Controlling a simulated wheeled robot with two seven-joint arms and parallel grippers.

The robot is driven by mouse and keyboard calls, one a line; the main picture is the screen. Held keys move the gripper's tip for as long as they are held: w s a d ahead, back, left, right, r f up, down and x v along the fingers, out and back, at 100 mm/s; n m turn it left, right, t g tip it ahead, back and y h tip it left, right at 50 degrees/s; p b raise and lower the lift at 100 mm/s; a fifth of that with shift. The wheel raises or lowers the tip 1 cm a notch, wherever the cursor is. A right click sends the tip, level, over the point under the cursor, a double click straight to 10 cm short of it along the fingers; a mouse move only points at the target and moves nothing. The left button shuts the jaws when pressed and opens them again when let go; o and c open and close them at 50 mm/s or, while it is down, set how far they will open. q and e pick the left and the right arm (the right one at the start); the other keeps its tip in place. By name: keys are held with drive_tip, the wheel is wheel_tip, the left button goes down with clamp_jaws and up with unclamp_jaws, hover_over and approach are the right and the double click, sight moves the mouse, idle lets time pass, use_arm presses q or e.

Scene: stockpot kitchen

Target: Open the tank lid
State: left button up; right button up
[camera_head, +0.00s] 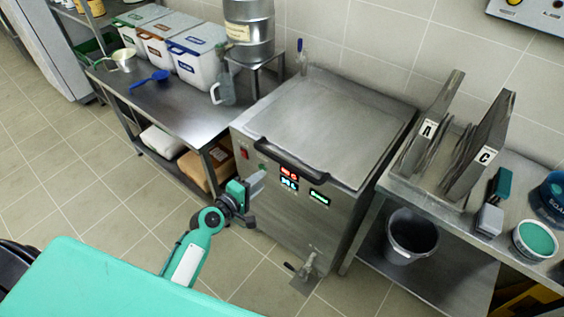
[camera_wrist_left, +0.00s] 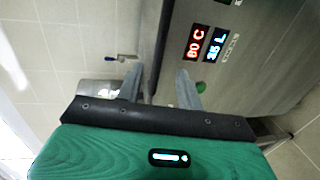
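The tank (camera_head: 310,130) is a steel box with a flat metal lid (camera_head: 335,120), which lies closed. A black bar handle (camera_head: 290,160) runs along the lid's front edge. My left gripper (camera_head: 262,180) is in front of the tank, just below and left of the handle's left end. In the left wrist view its two fingers (camera_wrist_left: 160,86) are apart. A dark bar (camera_wrist_left: 160,50), seemingly the handle, shows between and beyond them; I cannot tell whether they reach around it. My right gripper is not in view.
Lit displays (camera_head: 290,180) are on the tank's front, with a tap (camera_head: 308,265) low down. A steel table (camera_head: 190,105) with white bins stands left. A right-hand table holds lettered boards (camera_head: 490,145) and a tub (camera_head: 535,240). A dark bucket (camera_head: 410,235) sits below.

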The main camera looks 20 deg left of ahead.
sight(283, 163)
use_arm(q)
drive_tip(key=p+x, duration=0.1)
drive_tip(key=x, duration=1.1)
drive_tip(key=shift+w+d+f, duration=0.15)
drive_tip(key=shift+w, duration=0.15)
drive_tip(key=shift+c, duration=0.3)
clamp_jaws()
